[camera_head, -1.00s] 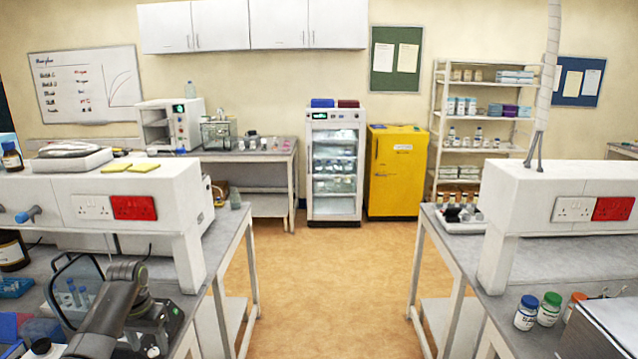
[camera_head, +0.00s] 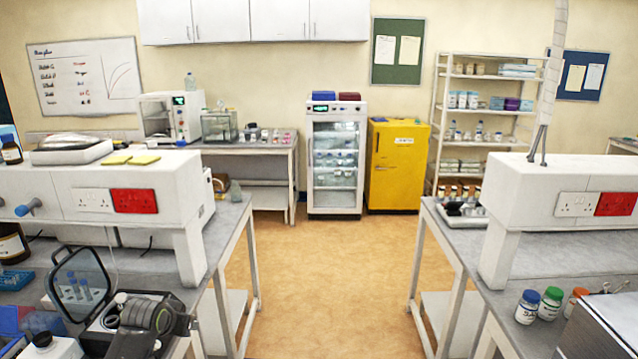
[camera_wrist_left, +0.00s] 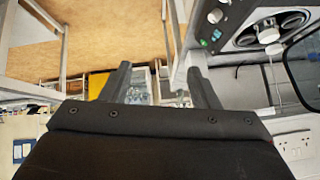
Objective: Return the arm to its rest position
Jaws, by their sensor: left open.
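My left arm (camera_head: 146,318) shows at the lower left of the head view, in front of a bench machine (camera_head: 98,330) with its dark-framed clear lid (camera_head: 80,284) raised. My left gripper (camera_wrist_left: 161,84) shows in the left wrist view with its two dark fingers wide apart and nothing between them. That view is upside down; the floor, the glass-door fridge and the yellow cabinet show beyond the fingers. The machine's panel with knobs (camera_wrist_left: 215,17) is to the right of the fingers there, apart from them. My right gripper is not in view.
The left bench (camera_head: 225,225) carries a white shelf unit (camera_head: 165,180), and a blue rack (camera_head: 15,280) is at its left. The right bench (camera_head: 465,245) holds several capped bottles (camera_head: 550,303) and a metal-topped box (camera_head: 605,325). The floor aisle (camera_head: 330,270) between them is clear.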

